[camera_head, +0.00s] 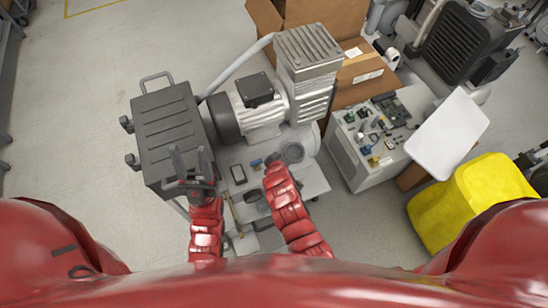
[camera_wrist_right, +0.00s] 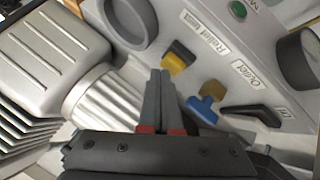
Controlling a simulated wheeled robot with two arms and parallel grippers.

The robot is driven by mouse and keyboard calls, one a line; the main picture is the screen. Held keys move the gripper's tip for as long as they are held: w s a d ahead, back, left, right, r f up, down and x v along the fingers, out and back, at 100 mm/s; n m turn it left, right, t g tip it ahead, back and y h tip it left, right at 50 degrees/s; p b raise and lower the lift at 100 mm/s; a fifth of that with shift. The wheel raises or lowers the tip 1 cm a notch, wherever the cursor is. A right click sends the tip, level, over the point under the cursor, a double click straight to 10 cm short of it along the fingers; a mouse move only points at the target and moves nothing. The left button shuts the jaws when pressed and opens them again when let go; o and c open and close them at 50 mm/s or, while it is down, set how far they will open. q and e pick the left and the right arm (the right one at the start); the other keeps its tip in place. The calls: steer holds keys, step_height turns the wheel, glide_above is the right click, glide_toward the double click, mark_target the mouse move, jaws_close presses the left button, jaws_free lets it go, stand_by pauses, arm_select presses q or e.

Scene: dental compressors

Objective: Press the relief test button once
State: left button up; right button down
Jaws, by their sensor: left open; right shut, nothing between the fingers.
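The relief test button is most likely the yellow piece with a dark top (camera_wrist_right: 178,57), beside the "Relief test" label (camera_wrist_right: 203,33) on the grey panel in the right wrist view. My right gripper (camera_wrist_right: 160,73) is shut and empty, its tips close to the left of that piece; I cannot tell whether they touch. In the head view my right gripper (camera_head: 271,160) is at the compressor's front panel, and the button cannot be made out there. My left gripper (camera_head: 190,160) is open and empty over the front of the dark grey box.
A blue-handled valve (camera_wrist_right: 204,105), a black lever (camera_wrist_right: 252,113), a gauge (camera_wrist_right: 300,58) and a green button (camera_wrist_right: 238,10) are close by on the panel. The compressor (camera_head: 262,105) stands behind. A white cabinet with parts (camera_head: 350,160) and a yellow-covered object (camera_head: 465,200) stand right.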

steer(key=shift+f+b, duration=0.3)
steer(key=shift+f, duration=0.15)
stand_by(0.6)
steer(key=shift+r+p, duration=0.75)
steer(key=shift+r, duration=0.2)
steer(key=shift+r, duration=0.1)
step_height(320, 180, up, 5)
steer(key=p, duration=0.3)
steer(key=shift+f, duration=0.2)
steer(key=shift+r+p, duration=0.15)
steer(key=shift+p, duration=0.2)
